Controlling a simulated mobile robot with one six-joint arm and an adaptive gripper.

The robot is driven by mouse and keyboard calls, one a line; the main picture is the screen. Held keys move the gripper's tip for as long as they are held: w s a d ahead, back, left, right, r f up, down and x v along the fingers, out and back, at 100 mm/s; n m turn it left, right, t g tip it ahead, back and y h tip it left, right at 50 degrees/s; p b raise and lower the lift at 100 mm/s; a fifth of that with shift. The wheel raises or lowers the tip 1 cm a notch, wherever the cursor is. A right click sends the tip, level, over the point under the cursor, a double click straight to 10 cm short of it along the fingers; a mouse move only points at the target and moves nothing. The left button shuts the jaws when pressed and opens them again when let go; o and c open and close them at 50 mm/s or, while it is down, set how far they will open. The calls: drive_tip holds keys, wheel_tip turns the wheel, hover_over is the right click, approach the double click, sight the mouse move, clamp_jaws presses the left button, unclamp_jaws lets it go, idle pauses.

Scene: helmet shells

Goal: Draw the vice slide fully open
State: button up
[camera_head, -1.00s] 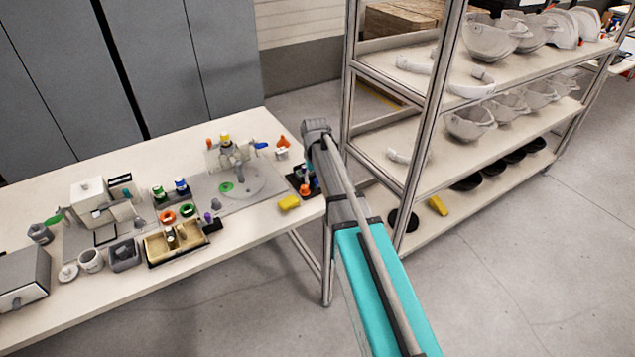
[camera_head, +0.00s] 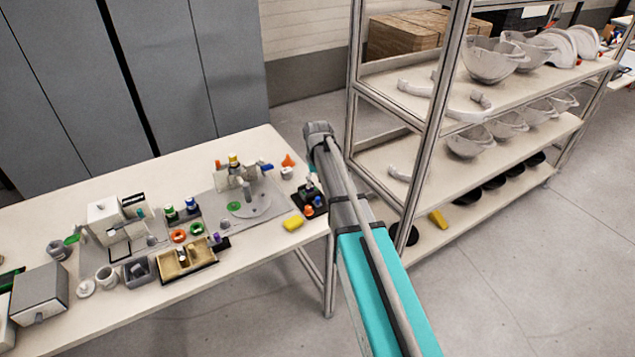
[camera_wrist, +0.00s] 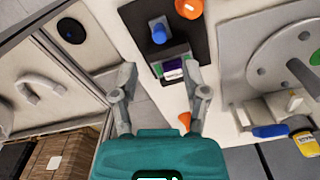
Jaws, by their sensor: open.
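A dark plate (camera_head: 317,208) at the right end of the table carries a blue knob, an orange knob and a small grey-and-dark block that may be the vice (camera_head: 311,190). In the wrist view the plate (camera_wrist: 172,16) is at the top centre, with the blue knob (camera_wrist: 159,33) and the block (camera_wrist: 175,62), which shows purple and green parts. My gripper (camera_wrist: 161,72) is open, its two fingers apart. The block appears between the fingertips, nearer the right one; I cannot tell the height gap. In the head view my arm hides the gripper.
A turntable-like disc (camera_wrist: 285,60) and a small orange piece (camera_wrist: 185,119) are near the plate. A tall rack (camera_head: 432,130) with helmet shells stands close on the right. Trays and jars fill the table's left.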

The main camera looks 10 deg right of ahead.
drive_tip(key=shift+r+p, duration=2.8)
drive_tip(key=shift+r, duration=0.35)
drive_tip(key=s+f+b, duration=0.1)
drive_tip(key=s, duration=1.1)
drive_tip(key=s+a+f+b, duration=0.1)
drive_tip(key=s+f+b, duration=0.1)
drive_tip(key=s, duration=1)
drive_tip(key=shift+a+f+b, duration=0.15)
drive_tip(key=shift+f+b, duration=0.15)
wheel_tip(320, 180, up, 4)
drive_tip(key=p, duration=0.4)
hover_over(318, 198)
drive_tip(key=shift+w+f, duration=0.15)
drive_tip(key=shift+f, duration=0.05)
drive_tip(key=shift+f+b, duration=0.15)
drive_tip(key=shift+b, duration=0.2)
wheel_tip(318, 198, down, 14)
drive_tip(key=b, duration=1.3)
drive_tip(key=shift+r, duration=0.25)
